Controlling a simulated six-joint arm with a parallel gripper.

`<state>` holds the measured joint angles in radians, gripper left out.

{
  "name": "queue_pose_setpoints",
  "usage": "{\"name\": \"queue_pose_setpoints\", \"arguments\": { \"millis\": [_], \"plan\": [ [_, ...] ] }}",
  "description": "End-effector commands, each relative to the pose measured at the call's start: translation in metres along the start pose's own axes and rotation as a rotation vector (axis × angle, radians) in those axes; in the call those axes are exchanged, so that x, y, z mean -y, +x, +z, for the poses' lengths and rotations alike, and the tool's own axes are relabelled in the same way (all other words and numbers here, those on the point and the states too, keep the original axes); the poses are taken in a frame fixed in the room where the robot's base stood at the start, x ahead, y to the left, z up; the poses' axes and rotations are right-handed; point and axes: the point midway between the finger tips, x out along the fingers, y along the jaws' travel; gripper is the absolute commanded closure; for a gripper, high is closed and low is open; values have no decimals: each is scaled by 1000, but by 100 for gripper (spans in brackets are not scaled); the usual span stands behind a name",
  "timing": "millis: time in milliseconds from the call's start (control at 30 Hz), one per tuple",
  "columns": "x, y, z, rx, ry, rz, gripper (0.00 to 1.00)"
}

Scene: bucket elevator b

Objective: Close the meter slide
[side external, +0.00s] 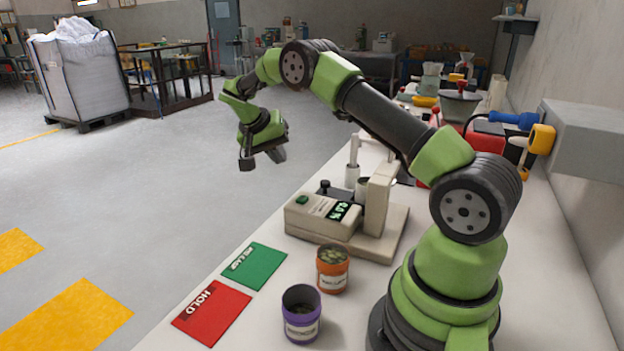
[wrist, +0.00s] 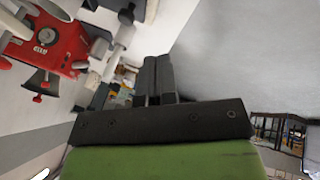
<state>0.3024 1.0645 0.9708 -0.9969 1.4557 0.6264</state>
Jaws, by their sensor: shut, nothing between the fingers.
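The cream meter (side external: 322,216) stands on its base plate on the bench in the side view. It has a green button, a lit display, a dark knob (side external: 324,187) on top and an upright post (side external: 378,200) behind. I cannot tell which part is the slide or how far it is open. My gripper (side external: 279,154) is shut and empty, held in the air to the left of and above the meter, apart from it. Its dark fingers (wrist: 157,75) lie together in the wrist view. The meter is not clearly seen in the wrist view.
A purple can (side external: 301,315), an orange can (side external: 332,269), a red HOLD mat (side external: 211,312) and a green mat (side external: 254,266) lie near the front. A red machine (wrist: 50,48) stands on the bench. Open floor (side external: 130,190) lies beyond the bench's left edge.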

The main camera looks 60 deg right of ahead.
Motion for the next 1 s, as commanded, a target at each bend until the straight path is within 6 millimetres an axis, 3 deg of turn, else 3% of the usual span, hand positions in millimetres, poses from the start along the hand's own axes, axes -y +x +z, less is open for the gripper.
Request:
{"name": "queue_pose_setpoints", "arguments": {
  "millis": [100,233,367,700,1000],
  "plan": [
    [7,-6,2,-32,63,42,100],
    [6,1,1,-36,80,54,100],
    [4,22,1,-33,78,55,100],
    [0,96,-1,-31,79,53,100],
    [-28,109,1,-34,78,51,100]
  ]
}}
